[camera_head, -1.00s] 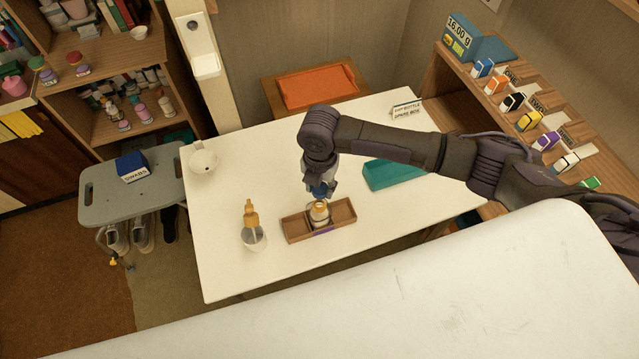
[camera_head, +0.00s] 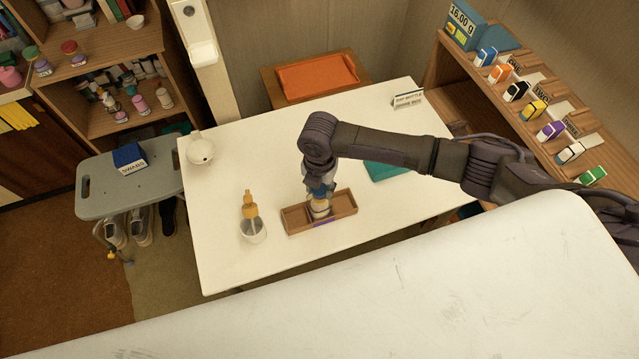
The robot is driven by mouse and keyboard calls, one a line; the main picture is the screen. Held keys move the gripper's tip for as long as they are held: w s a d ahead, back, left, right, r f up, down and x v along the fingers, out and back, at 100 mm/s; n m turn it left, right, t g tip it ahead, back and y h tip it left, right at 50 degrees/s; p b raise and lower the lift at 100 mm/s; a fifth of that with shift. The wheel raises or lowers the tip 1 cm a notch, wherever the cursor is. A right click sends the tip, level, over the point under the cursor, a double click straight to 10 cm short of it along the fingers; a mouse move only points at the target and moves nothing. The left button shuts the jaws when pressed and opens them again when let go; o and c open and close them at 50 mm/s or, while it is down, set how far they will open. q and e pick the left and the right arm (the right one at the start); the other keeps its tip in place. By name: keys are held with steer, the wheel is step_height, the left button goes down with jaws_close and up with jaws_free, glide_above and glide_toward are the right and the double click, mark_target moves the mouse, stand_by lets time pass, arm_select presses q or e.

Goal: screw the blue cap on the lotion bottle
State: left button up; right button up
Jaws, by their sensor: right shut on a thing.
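The lotion bottle (camera_head: 320,209) stands upright in the wooden tray (camera_head: 345,204) on the white table. Its body is pale, with an orange band near its top. My right gripper (camera_head: 319,192) points straight down over it and is shut on the blue cap (camera_head: 317,187), which is mostly covered by the fingers. The cap is at the bottle's top; whether it touches or sits straight on the neck is too small to tell. My left gripper is not in view.
An orange pump dispenser (camera_head: 250,210) stands in a clear cup (camera_head: 252,232) left of the tray. A teal tray (camera_head: 385,171) lies behind my right arm. The table's front left is clear.

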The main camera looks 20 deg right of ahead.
stand_by(0.8)
steer(key=shift+f, duration=0.15)
stand_by(1.7)
steer(key=shift+m+p, duration=0.7)
steer(key=shift+p, duration=0.15)
steer(key=shift+m+p, duration=0.8)
steer(key=shift+m, duration=0.4)
steer(key=shift+m+p, duration=0.55)
steer(key=shift+m, duration=0.35)
steer(key=shift+f, duration=0.1)
steer(key=shift+m, duration=0.3)
